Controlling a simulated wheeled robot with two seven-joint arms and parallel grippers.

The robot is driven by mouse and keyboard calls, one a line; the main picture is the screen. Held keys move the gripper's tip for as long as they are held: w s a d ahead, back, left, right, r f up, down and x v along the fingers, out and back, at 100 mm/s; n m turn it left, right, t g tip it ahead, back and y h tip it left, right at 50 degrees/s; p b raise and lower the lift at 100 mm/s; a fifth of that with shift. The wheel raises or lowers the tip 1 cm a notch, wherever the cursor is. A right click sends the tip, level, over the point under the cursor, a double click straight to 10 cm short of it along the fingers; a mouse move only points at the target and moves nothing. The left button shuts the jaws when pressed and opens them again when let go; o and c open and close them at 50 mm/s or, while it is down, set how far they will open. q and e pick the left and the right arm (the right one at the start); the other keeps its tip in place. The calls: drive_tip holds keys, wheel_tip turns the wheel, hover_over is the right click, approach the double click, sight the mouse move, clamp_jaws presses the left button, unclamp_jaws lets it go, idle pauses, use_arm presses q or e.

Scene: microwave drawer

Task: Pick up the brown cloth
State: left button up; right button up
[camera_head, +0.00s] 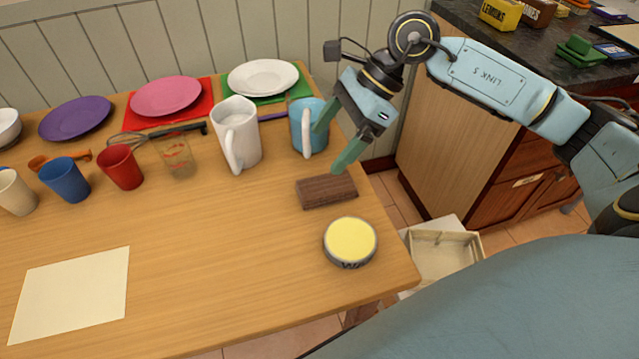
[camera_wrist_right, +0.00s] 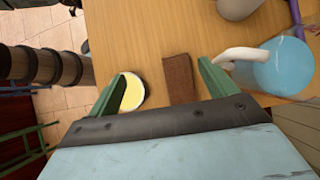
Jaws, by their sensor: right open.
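The brown cloth (camera_head: 327,192) is a small folded dark-brown block lying on the wooden table near its right edge. In the right wrist view the cloth (camera_wrist_right: 179,78) lies ahead, between the two green fingertips in the picture. My right gripper (camera_head: 335,143) is open and empty, with green fingers, above and just behind the cloth. One fingertip is close over the cloth's far edge, and the other is near the blue mug (camera_head: 309,128). I cannot tell whether that finger touches the mug. My left gripper is not in view.
A round yellow-topped tin (camera_head: 350,241) stands just in front of the cloth. A white pitcher (camera_head: 237,134) stands behind left. Cups and plates line the table's back. A cream paper sheet (camera_head: 72,293) lies front left; the table's middle is clear. A box (camera_head: 445,257) is below the right edge.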

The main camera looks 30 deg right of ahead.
drive_tip(key=d+f+h, duration=0.1)
drive_tip(key=d+h, duration=0.2)
drive_tip(key=d, duration=0.2)
drive_tip(key=b, duration=0.2)
hover_over(329, 184)
drive_tip(key=d, duration=0.2)
drive_tip(key=f, duration=0.6)
drive_tip(key=shift+s+d+f, duration=0.1)
drive_tip(key=shift+s+f, duration=0.2)
drive_tip(key=shift+f, duration=0.05)
drive_tip(key=shift+b+x, duration=0.75)
drive_tip(key=shift+x, duration=2.15)
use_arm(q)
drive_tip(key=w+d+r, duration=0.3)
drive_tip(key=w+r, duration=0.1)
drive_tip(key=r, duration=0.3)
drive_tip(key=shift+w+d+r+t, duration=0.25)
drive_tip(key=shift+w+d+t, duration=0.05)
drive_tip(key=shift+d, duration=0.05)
use_arm(e)
drive_tip(key=shift+c, duration=0.4)
drive_tip(key=c, duration=1)
drive_tip(key=shift+r, duration=0.1)
